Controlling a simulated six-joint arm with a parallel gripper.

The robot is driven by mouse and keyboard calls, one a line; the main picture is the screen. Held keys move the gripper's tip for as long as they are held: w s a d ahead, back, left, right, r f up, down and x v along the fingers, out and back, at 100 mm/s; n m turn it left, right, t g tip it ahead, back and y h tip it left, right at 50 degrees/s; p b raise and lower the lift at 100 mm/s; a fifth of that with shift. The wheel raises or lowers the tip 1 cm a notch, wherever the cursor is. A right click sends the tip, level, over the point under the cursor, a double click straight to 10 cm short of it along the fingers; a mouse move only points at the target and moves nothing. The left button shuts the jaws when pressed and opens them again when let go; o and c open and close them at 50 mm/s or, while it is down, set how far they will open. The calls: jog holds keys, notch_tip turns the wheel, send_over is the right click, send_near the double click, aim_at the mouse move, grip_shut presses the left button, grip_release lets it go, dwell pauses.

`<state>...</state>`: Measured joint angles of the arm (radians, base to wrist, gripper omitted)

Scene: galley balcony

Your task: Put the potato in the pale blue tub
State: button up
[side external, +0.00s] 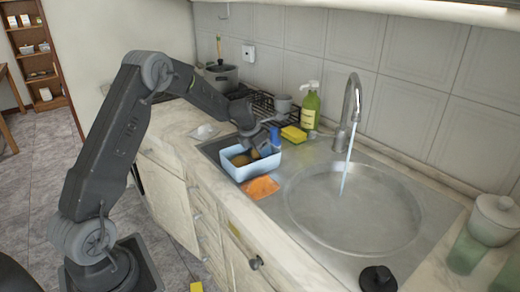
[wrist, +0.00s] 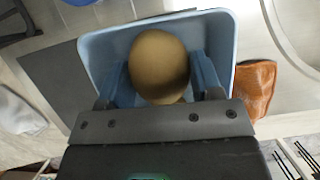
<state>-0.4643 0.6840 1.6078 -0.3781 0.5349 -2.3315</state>
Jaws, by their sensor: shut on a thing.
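The potato (wrist: 158,62) is tan and rounded, and sits between the two fingers of my gripper (wrist: 165,82) in the wrist view. My gripper is shut on it. The pale blue tub (wrist: 98,45) lies under and around the potato in that view. In the side external view the tub (side external: 237,173) stands on the left part of the sink counter. My gripper (side external: 254,153) reaches down at the tub there, and the potato (side external: 241,159) shows at the tub's opening. I cannot tell whether the potato touches the tub floor.
An orange cloth (side external: 260,188) lies just in front of the tub. A yellow sponge (side external: 293,134) and a green soap bottle (side external: 310,106) stand behind it. The round sink basin (side external: 355,210), with the tap (side external: 350,110) running, is to the right. A black stopper (side external: 377,279) lies near the front.

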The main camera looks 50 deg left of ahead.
jog(key=shift+f, duration=1)
jog(key=o, duration=1.1)
jog(key=shift+o, duration=0.2)
jog(key=shift+r, duration=0.15)
jog(key=shift+r, duration=1.4)
jog(key=shift+r, duration=1.95)
